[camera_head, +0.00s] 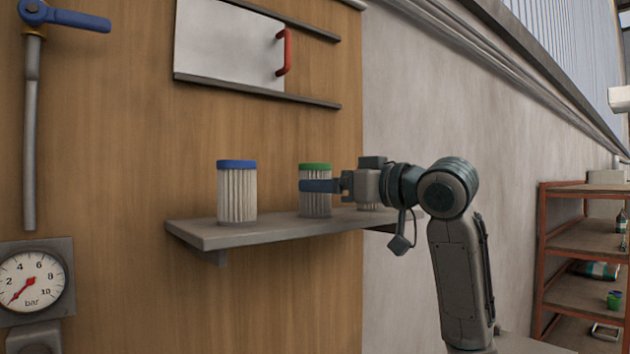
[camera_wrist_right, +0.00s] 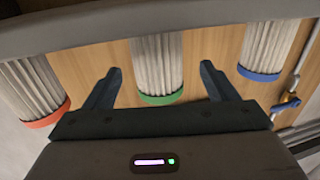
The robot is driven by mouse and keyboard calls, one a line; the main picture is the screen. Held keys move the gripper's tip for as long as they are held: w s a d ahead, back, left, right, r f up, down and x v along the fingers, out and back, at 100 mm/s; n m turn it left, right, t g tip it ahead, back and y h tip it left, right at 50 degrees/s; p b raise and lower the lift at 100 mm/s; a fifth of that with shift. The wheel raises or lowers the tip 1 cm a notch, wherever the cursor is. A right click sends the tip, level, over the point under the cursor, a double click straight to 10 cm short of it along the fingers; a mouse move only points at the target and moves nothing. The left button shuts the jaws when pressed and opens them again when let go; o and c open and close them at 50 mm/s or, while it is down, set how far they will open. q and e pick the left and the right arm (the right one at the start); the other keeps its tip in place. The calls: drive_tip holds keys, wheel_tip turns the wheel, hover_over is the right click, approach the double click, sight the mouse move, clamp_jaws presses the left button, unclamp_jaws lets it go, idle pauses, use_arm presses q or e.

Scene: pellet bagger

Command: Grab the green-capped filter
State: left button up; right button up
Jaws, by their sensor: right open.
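The green-capped filter (camera_head: 315,204) stands upright on the grey shelf (camera_head: 270,231), a pleated white cylinder in the middle of a row. My right gripper (camera_head: 312,186) is level with it, with a dark finger across its front just below the cap. In the right wrist view, the green-capped filter (camera_wrist_right: 158,70) lies between the two spread fingers of my right gripper (camera_wrist_right: 160,78). The jaws are open, with a gap visible on each side of the filter. My left gripper is in neither view.
A blue-capped filter (camera_head: 237,195) stands left on the shelf; it also shows in the wrist view (camera_wrist_right: 267,48). A red-capped filter (camera_wrist_right: 32,90) is on the other side, mostly hidden by my gripper in the head view. A red-handled panel (camera_head: 228,45) is above.

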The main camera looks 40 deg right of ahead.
drive_tip(key=shift+w+a, duration=0.15)
drive_tip(key=shift+w, duration=0.25)
drive_tip(key=p+x, duration=0.3)
drive_tip(key=x, duration=0.1)
drive_tip(key=shift+w+p, duration=0.1)
drive_tip(key=shift+p, duration=0.3)
drive_tip(key=shift+w, duration=0.3)
drive_tip(key=shift+w+f, duration=0.1)
drive_tip(key=shift+w, duration=0.05)
drive_tip(key=c, duration=1.1)
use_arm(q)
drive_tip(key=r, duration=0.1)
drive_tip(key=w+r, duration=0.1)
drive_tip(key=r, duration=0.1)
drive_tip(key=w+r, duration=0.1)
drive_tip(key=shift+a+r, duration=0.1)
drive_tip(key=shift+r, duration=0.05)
